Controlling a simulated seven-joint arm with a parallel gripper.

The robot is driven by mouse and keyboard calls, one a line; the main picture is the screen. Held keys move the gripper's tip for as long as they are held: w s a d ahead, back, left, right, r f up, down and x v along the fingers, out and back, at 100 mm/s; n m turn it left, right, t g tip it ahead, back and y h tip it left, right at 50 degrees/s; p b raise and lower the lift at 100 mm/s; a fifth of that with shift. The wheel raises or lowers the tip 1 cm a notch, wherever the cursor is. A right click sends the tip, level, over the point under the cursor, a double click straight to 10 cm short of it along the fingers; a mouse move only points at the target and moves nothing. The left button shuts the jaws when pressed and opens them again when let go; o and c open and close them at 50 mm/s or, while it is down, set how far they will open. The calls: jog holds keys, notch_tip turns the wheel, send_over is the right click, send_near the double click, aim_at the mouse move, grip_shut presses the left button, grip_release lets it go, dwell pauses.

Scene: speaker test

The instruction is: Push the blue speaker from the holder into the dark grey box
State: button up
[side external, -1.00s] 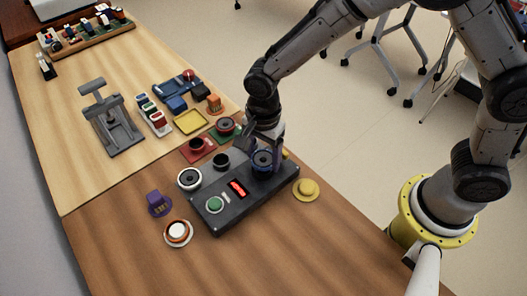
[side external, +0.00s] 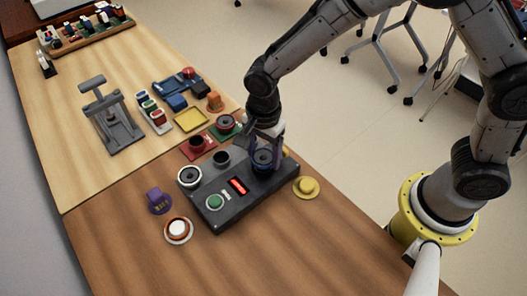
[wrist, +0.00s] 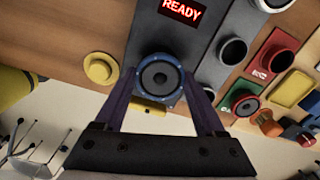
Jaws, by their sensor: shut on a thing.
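The blue speaker (wrist: 160,80) has a dark cone and stands at one end of the dark grey box (side external: 222,222). In the side view the speaker (side external: 263,157) is partly covered by my gripper. My gripper (wrist: 161,76) has one finger on each side of the speaker and is shut on it. The grey box bears a lit red display (side external: 238,186) that reads READY in the wrist view. I cannot tell how deep the speaker sits in the box. A small yellow piece (wrist: 149,108) shows beside the speaker; I cannot tell whether it is the holder.
A grey press (side external: 112,125) stands behind. The front table is clear.

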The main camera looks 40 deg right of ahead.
jog(key=shift+f, duration=1.15)
dwell(1.4)
jog(key=o, duration=1.2)
jog(key=shift+o, duration=0.2)
jog(key=shift+r, duration=3.8)
